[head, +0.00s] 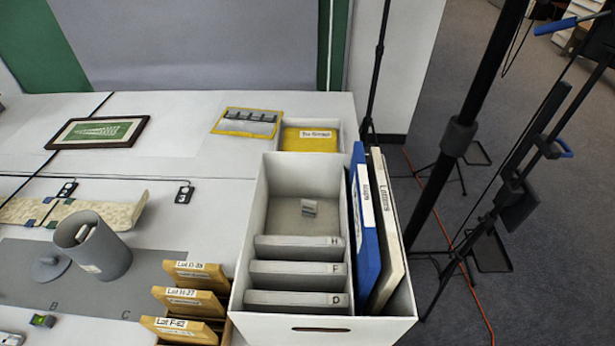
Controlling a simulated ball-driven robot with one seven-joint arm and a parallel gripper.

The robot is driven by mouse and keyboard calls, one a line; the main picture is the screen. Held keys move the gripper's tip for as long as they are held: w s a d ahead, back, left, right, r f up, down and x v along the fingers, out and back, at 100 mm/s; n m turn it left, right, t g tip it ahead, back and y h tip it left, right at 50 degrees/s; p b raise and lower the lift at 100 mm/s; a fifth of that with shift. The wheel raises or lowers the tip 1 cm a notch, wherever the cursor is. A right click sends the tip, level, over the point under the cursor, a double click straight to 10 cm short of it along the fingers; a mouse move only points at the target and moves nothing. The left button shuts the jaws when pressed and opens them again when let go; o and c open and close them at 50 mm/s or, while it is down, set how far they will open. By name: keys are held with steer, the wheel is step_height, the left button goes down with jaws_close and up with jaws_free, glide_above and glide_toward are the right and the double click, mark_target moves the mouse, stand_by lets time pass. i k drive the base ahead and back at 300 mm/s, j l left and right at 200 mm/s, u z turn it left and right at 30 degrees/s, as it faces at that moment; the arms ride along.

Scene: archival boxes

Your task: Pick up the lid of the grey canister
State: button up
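The grey canister (103,252) stands upright and open on the grey mat at the left. Something pale sticks up inside its mouth, and a small white label is on its side. A round grey lid (48,268) with a raised knob lies flat on the mat just left of the canister. The canister stands close to the lid's right edge; I cannot tell whether they touch. My gripper is not in view.
A beige padded strip (118,212) lies behind the canister. Brown folders (187,302) stand to its right, then a large white box (332,322) holding grey dividers and binders. A small dark green-lit object (43,320) lies in front of the lid. Bare mat (130,293) shows before the canister.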

mark_target(53, 263)
steer(key=u, duration=1.35)
